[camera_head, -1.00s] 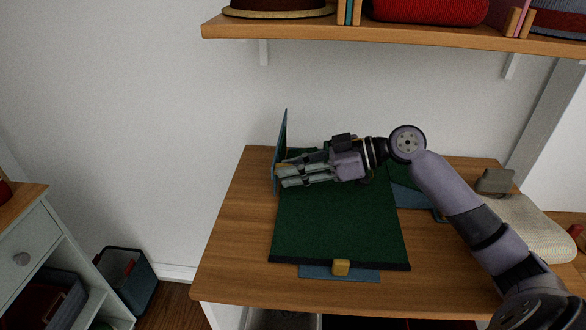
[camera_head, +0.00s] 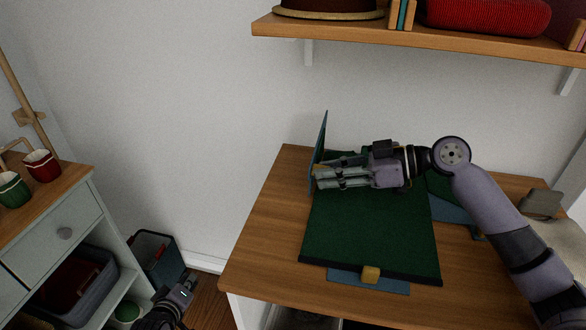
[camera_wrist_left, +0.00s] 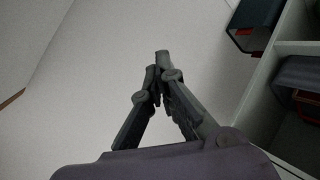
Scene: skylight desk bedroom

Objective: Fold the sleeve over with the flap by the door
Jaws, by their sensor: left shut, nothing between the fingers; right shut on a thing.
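A dark green garment (camera_head: 365,235) lies on a blue folding board (camera_head: 385,286) on the wooden desk. One blue flap (camera_head: 319,140) at the board's left side stands steeply raised. My right gripper (camera_head: 318,176) is shut at this flap's edge, apparently on its small yellow tab; the fingers hide most of the contact. The arm crosses the garment's far part, so the sleeve is hard to make out. Another flap (camera_head: 455,212) lies flat at the right. My left gripper (camera_head: 186,286) is low at the left, away from the desk; the left wrist view shows its fingers (camera_wrist_left: 160,72) meeting, empty.
A yellow tab (camera_head: 371,274) is at the board's front edge. A shelf (camera_head: 420,43) with hats hangs above. A cabinet (camera_head: 75,225) with mugs stands left, and a bin (camera_head: 158,258) sits on the floor. Desk space left of the board is clear.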

